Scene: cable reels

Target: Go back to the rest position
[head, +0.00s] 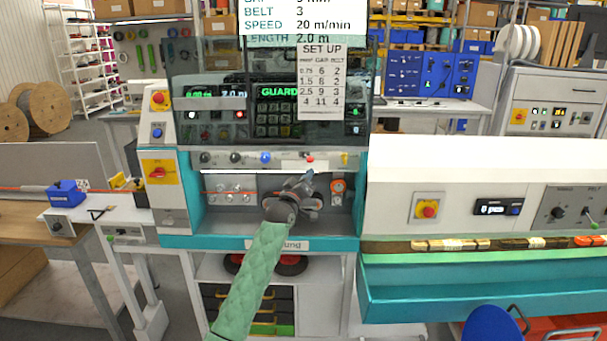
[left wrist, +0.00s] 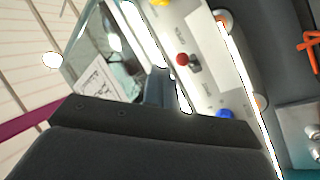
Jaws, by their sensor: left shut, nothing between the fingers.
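My left gripper (head: 305,182) is in front of the teal-framed machine (head: 364,200), at the open bay below its row of knobs. My arm in its green quilted sleeve reaches up to it from the bottom of the head view. The gripper is shut and holds nothing. In the left wrist view the dark gripper body fills the bottom, and a red button (left wrist: 182,60) and a blue knob (left wrist: 225,113) of the machine's panel show close beyond it. It hides part of the bay behind it. My right gripper is in neither view.
A clear guard (head: 215,125) covers the machine's display. A white cabinet with a teal trough (head: 450,300) stands to the right. A side table with a blue device (head: 66,193) and an orange cable stands to the left. A blue seat (head: 492,324) is at the bottom right.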

